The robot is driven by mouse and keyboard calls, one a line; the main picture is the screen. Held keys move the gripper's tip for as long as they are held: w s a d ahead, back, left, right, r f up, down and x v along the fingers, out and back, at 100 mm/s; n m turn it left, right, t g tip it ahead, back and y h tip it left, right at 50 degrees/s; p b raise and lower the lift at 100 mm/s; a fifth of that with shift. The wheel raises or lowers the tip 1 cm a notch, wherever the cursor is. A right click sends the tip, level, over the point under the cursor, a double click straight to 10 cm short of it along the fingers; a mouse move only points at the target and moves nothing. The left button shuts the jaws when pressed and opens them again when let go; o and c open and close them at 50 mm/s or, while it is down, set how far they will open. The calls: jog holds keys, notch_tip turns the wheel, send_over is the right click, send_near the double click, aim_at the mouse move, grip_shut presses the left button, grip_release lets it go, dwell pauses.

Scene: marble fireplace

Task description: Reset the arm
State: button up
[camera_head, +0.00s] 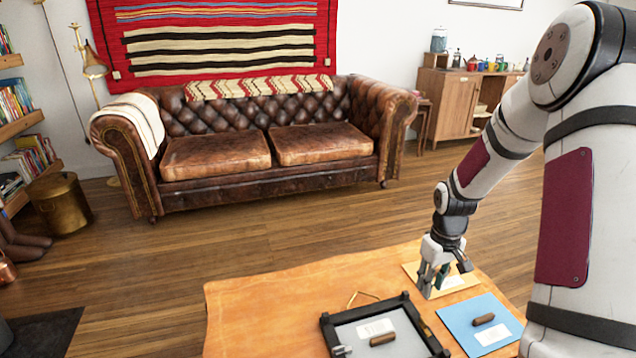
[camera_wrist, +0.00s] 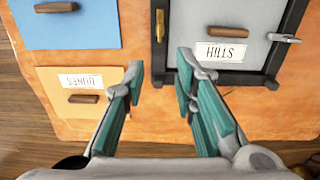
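My gripper (camera_head: 440,275) is low over the right part of the orange-covered table (camera_head: 262,312), above the tan panel's front area. The left finger is beside the tan panel (camera_wrist: 47,103) labelled DUNES. The right finger overlaps the edge of the dark-framed panel (camera_wrist: 187,28) labelled HILLS. My gripper partly hides the tan panel (camera_head: 462,286) in the head view.
The dark-framed panel (camera_head: 352,329) has a brown handle and metal latch. A blue panel (camera_head: 461,317) with a brown handle lies beside it. A brown leather sofa (camera_head: 215,155) stands beyond open wood floor. A cabinet (camera_head: 447,100) is at the back right.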

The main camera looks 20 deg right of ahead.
jog(key=s+a+r+h, duration=0.1)
jog(key=s+a+r, duration=0.35)
jog(key=r, duration=0.45)
jog(key=s+a+r, duration=0.4)
jog(key=a+r, duration=0.2)
jog(key=r, duration=0.4)
jog(key=s+a+r, duration=0.2)
jog(key=s+a, duration=0.2)
jog(key=s, duration=0.3)
jog(key=s+a+r+y, duration=0.1)
jog(key=s+a+r, duration=0.2)
jog(key=s, duration=0.5)
jog(key=s+a+r, duration=0.2)
jog(key=s+a, duration=0.2)
jog(key=s, duration=0.3)
notch_tip(320, 180, up, 23)
jog(key=t+p, duration=0.4)
jog(key=p, duration=1.8)
jog(key=shift+w+m, duration=0.2)
jog(key=shift+m, duration=0.1)
